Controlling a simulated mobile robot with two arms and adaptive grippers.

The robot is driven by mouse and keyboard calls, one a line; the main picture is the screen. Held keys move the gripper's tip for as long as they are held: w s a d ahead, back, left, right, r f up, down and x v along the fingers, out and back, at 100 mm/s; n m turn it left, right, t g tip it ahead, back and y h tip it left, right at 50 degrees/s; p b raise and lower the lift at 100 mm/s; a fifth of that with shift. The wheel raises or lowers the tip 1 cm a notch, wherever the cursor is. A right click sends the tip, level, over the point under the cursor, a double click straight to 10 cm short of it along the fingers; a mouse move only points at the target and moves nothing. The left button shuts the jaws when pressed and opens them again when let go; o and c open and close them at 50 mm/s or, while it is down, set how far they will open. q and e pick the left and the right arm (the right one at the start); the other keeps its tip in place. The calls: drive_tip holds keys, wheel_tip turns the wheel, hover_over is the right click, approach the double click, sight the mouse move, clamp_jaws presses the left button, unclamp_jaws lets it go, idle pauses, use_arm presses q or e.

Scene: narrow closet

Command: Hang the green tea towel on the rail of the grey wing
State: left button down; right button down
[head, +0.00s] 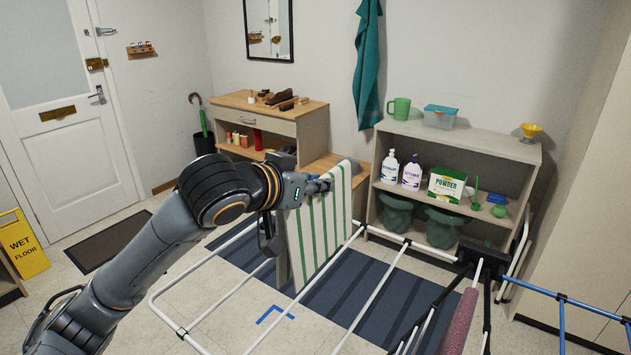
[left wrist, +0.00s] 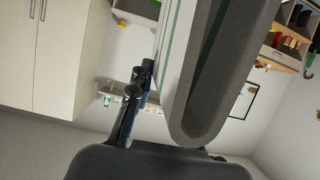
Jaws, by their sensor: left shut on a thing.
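The green-and-white striped tea towel (head: 322,235) hangs down from my left gripper (head: 322,184), which is shut on its top edge. The towel overlaps the white-grey rails of the drying rack's left wing (head: 203,261) in the head view. I cannot tell whether it touches them. The gripper is above the level of these rails. My right gripper is not in view.
A pink cloth (head: 460,322) hangs on the rack's middle, and a blue-railed wing (head: 590,305) extends right. Behind stand a shelf unit (head: 470,140) with bottles and a powder box, and a drawer cabinet (head: 268,125). A teal towel (head: 368,65) hangs on the wall.

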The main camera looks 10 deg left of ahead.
use_arm(q)
drive_tip(key=b, duration=0.4)
hover_over(322, 272)
drive_tip(key=s+a, duration=0.1)
drive_tip(key=s, duration=0.1)
drive_tip(key=shift+f, duration=3.8)
drive_tip(key=shift+f+b, duration=3.45)
drive_tip(key=shift+f, duration=3.75)
drive_tip(key=c, duration=1.2)
unclamp_jaws()
drive_tip(key=shift+o, duration=0.2)
